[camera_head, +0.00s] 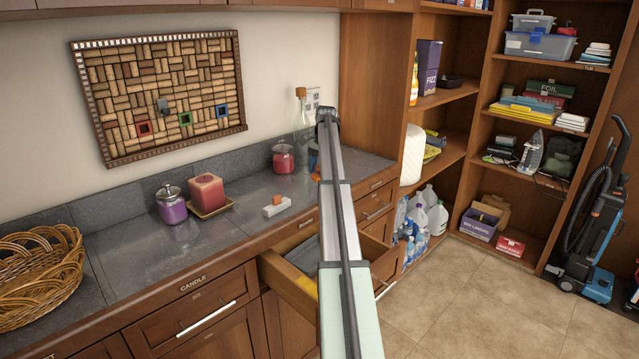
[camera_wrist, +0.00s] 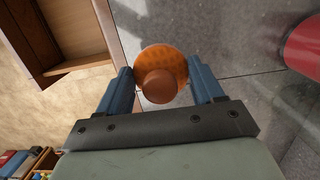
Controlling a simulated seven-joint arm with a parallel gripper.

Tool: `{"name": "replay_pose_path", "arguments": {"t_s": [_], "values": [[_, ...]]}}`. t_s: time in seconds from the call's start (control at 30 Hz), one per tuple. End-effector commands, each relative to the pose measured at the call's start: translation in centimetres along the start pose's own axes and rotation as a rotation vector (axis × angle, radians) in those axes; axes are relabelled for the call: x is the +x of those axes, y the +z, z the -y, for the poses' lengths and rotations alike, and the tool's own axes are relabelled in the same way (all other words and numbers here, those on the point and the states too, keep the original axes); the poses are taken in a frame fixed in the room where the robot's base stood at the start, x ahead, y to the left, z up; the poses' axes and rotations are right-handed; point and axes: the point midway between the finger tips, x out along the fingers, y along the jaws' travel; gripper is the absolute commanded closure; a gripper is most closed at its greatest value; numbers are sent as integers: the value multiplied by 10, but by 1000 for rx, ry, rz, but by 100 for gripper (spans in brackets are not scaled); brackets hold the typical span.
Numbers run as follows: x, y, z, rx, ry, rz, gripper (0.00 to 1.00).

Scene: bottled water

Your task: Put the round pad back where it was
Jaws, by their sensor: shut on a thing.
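The round pad (camera_wrist: 162,58) is an orange disc with a brown knob, seen in the wrist view. My gripper (camera_wrist: 160,78) is shut on it, with one blue finger at each side. The pad is over or near the grey counter's edge; its height above the counter is hard to tell. In the head view my arm hides most of the gripper, and only a bit of orange (camera_head: 314,164) shows beside it.
An open drawer (camera_head: 290,287) juts out below the counter (camera_head: 160,262); it also shows in the wrist view (camera_wrist: 85,66). A red jar (camera_head: 283,159) and a glass bottle (camera_head: 301,125) stand near the gripper. A white-and-orange item (camera_head: 272,210) lies nearer.

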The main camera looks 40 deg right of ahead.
Motion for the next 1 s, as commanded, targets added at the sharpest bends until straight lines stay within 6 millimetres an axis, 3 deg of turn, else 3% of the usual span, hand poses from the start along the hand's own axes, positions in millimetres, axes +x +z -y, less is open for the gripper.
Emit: {"name": "replay_pose_path", "arguments": {"t_s": [0.43,0.87,0.9,1.0], "values": [[44,-6,0,0,0,0,62],[50,-8,0,0,0,0,62],[50,-8,0,0,0,0,32],[50,-8,0,0,0,0,22]]}}
